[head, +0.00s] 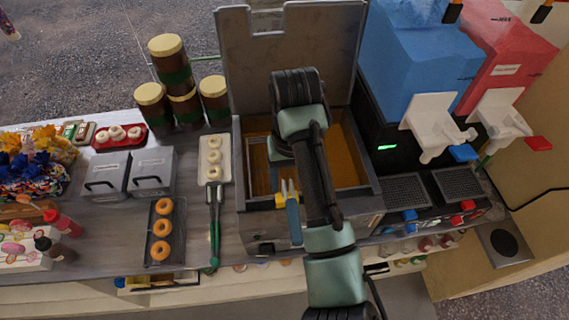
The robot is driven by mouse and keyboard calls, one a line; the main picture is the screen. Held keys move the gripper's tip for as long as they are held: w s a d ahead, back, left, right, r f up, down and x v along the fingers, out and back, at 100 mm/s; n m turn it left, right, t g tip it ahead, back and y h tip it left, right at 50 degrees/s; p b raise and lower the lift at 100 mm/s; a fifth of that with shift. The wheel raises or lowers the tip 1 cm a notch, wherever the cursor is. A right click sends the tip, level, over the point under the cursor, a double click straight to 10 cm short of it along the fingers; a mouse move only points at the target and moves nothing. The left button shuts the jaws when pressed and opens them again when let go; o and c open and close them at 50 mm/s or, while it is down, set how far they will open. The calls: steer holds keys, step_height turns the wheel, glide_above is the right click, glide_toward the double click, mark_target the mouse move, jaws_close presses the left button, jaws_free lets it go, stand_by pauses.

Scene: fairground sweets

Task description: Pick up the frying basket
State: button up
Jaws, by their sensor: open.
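The frying basket (258,165) is a rectangular frame in the left part of the open fryer (376,190). Its blue handle (292,226) points over the fryer's front edge. My arm reaches over the fryer and covers much of its middle and part of the basket. My gripper (288,188) appears as two small pale tips at the upper end of the blue handle, below my wrist. The jaws are open. Whether they touch the handle cannot be told, because they are small and partly hidden.
Tongs (214,225) lie left of the fryer, beside a white tray (229,165) of pale rings and a dark tray (152,240) of doughnuts. A raised metal panel (240,75) stands behind the fryer. Blue (405,60) and red (510,60) dispensers stand close on the right.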

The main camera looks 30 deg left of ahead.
mark_target(291, 200)
step_height(291, 200, down, 7)
steer(key=b, duration=0.5)
steer(key=shift+f, duration=0.1)
step_height(291, 200, down, 3)
steer(key=shift+s+d+f+b, duration=0.1)
steer(key=shift+b, duration=0.9)
steer(key=shift+f+p, duration=0.55)
steer(key=shift+f, duration=0.4)
jaws_close()
steer(key=shift+r, duration=0.1)
